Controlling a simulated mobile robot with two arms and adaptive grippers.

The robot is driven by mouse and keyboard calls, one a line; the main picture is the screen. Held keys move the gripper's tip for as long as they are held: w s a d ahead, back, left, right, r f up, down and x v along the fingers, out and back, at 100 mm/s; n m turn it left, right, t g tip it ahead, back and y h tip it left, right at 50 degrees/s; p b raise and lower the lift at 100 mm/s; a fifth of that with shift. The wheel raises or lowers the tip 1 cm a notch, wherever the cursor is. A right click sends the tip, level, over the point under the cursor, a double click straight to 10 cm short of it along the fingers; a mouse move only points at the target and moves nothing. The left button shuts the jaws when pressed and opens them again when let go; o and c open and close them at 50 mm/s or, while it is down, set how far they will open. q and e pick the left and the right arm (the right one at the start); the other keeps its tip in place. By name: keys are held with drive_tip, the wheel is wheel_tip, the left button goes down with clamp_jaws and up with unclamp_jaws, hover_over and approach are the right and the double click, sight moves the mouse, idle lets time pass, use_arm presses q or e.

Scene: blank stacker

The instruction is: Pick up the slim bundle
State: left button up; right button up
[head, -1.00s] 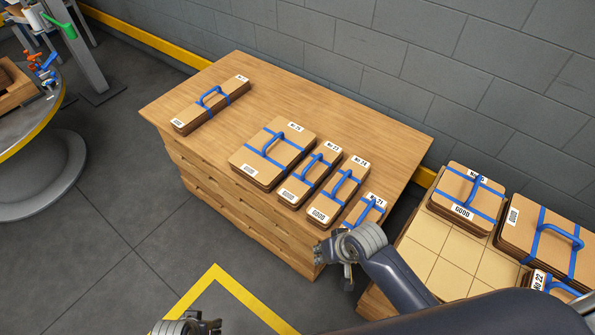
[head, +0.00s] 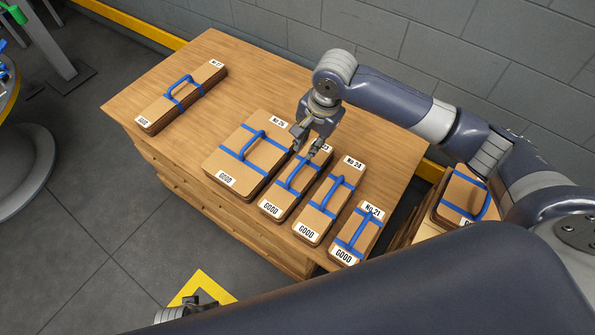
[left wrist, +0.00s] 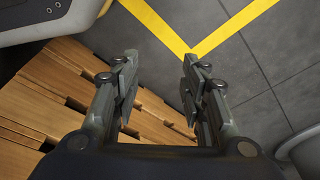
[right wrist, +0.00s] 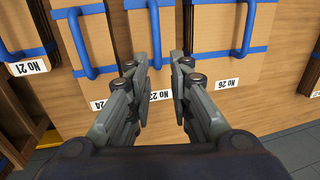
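Several cardboard bundles with blue straps and handles lie on the wooden cabinet top. The narrow bundle No 23 (head: 281,192) lies between the wide bundle No 26 (head: 262,158) and bundle No 24 (head: 321,208); the labels also show in the right wrist view, with No 23 (right wrist: 158,82) in the middle. My right gripper (head: 305,153) is open and empty above the labelled far end of No 23, its fingertips apart from the handle as far as I can tell. My left gripper (left wrist: 157,78) is open and empty, low at the head view's bottom edge.
Small bundle No 21 (head: 357,232) lies right of No 24. Long narrow bundle No 27 (head: 182,97) lies at the far left, with bare wood (head: 262,80) between. Another strapped bundle (head: 458,195) sits on a stack at right. A grey block wall stands behind.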

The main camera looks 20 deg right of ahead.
drive_tip(key=b, duration=0.1)
hover_over(302, 163)
drive_tip(key=f, duration=0.4)
drive_tip(key=shift+s+d, duration=0.25)
drive_tip(key=shift+d, duration=0.15)
drive_tip(key=shift+w+a+f+b, duration=0.15)
drive_tip(key=shift+f+b, duration=0.15)
drive_tip(key=shift+f, duration=0.55)
drive_tip(key=f, duration=0.1)
drive_tip(key=f+b, duration=0.1)
drive_tip(key=f, duration=0.2)
drive_tip(key=shift+w+a+b, duration=0.1)
drive_tip(key=shift+a+b, duration=0.15)
drive_tip(key=shift+b, duration=0.1)
drive_tip(key=shift+f, duration=0.35)
use_arm(q)
wheel_tip(302, 163, up, 12)
drive_tip(key=w, duration=0.2)
drive_tip(key=shift+t, duration=0.4)
use_arm(e)
clamp_jaws()
